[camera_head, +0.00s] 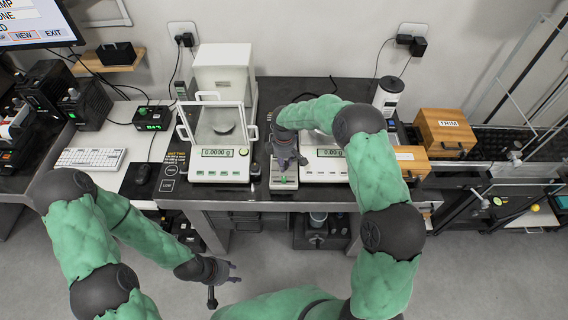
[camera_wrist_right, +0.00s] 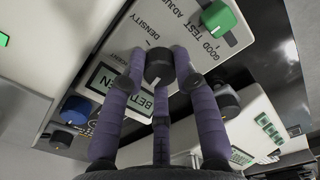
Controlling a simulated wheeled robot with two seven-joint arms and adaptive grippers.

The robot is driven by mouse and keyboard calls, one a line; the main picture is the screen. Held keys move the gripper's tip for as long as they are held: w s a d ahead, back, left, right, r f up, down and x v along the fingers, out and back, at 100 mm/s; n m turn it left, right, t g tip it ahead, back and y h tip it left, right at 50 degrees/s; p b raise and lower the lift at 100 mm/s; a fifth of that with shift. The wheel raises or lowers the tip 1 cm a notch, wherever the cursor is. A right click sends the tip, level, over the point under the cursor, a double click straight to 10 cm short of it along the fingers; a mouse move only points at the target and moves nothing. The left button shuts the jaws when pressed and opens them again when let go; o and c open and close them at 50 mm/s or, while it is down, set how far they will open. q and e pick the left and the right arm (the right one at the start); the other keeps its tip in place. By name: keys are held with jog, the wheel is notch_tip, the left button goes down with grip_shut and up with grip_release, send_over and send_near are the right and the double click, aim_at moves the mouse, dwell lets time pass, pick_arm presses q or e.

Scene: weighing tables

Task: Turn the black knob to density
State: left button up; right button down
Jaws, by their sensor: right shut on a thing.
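The black knob (camera_wrist_right: 159,65) sits on a pale panel with the printed word DENSITY beside it in the right wrist view. My right gripper (camera_head: 287,162) reaches down to the small control box (camera_head: 284,186) between the two scales. In the right wrist view its purple fingers (camera_wrist_right: 158,74) are closed around the knob. A small light mark shows at the knob's lower edge; I cannot tell for sure which label it faces. A lit display (camera_wrist_right: 108,88) next to it is partly hidden by a finger. My left gripper (camera_head: 224,280) hangs open and empty in front of the table.
A green knob (camera_wrist_right: 218,17) sits near the black one, by the word ADJUST. A blue knob (camera_wrist_right: 75,109) is further off. Scales stand left (camera_head: 219,166) and right (camera_head: 323,169) of the box. A wooden box (camera_head: 445,132) is on the right.

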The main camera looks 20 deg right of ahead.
jog(key=m+b, duration=0.1)
jog(key=m, duration=0.5)
jog(key=m+b, duration=0.1)
jog(key=m, duration=0.4)
jog(key=shift+m+b, duration=0.35)
jog(key=shift+m, duration=0.05)
jog(key=m+b, duration=0.1)
jog(key=m, duration=0.5)
jog(key=shift+m+b, duration=0.55)
jog(key=shift+m, duration=2.25)
jog(key=c, duration=0.9)
grip_release()
jog(key=shift+c, duration=0.2)
jog(key=shift+r, duration=0.1)
notch_tip(320, 180, up, 12)
